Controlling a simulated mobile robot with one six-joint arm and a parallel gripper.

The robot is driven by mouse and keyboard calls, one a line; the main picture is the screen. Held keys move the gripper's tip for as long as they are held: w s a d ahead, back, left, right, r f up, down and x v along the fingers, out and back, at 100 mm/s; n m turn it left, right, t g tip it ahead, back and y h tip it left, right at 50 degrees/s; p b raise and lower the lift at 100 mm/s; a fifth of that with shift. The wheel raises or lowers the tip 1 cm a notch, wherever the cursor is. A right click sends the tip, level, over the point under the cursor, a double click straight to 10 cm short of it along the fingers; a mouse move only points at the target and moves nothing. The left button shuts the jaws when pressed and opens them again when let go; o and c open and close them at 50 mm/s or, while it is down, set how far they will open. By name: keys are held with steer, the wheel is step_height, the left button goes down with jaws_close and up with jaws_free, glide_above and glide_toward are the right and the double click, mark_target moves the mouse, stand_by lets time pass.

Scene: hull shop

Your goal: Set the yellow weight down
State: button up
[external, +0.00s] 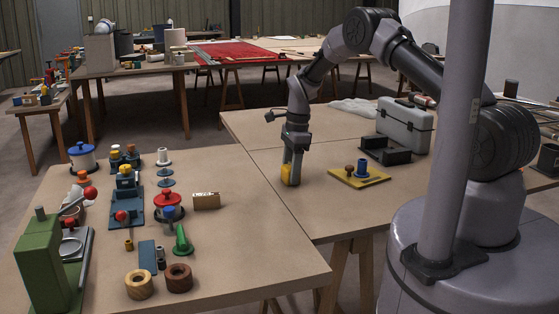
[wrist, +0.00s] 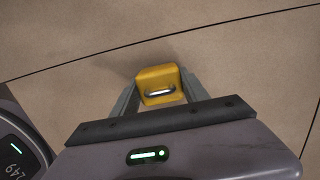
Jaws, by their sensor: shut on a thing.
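The yellow weight (wrist: 157,80) is a small yellow block with a metal handle on its top. My gripper (external: 290,172) is shut on it, with one finger on each side, as the wrist view (wrist: 160,95) shows. In the external view the yellow weight (external: 290,175) is low over the wooden table, near the seam between two table tops. I cannot tell whether its underside touches the table. My fingers hide part of its sides.
A yellow plate (external: 359,180) with a blue piece and a brown knob lies to the right. A grey toolbox (external: 404,125) and a dark tray (external: 384,151) stand behind it. A small tan box (external: 206,201) and several tools are on the left. Bare table surrounds the weight.

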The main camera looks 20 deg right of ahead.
jaws_close()
steer(key=shift+r, duration=0.1)
steer(key=shift+r, duration=0.3)
step_height(320, 180, up, 3)
steer(key=shift+s+r+p, duration=0.1)
steer(key=shift+p, duration=0.95)
steer(key=s+d, duration=0.1)
steer(key=s, duration=0.4)
steer(key=s+d+p, duration=0.1)
steer(key=s, duration=0.4)
steer(key=s+d+r+p, duration=0.1)
steer(key=s, duration=0.4)
steer(key=shift+d, duration=0.25)
steer(key=s+r+n+b, duration=0.2)
steer(key=s+r+n, duration=0.15)
steer(key=s, duration=0.35)
steer(key=shift+n+g, duration=0.3)
steer(key=shift+n, duration=0.15)
steer(key=f+b, duration=0.4)
steer(key=f, duration=0.4)
steer(key=shift+s+f, duration=0.15)
steer(key=shift+s, duration=0.05)
steer(key=shift+w, duration=0.1)
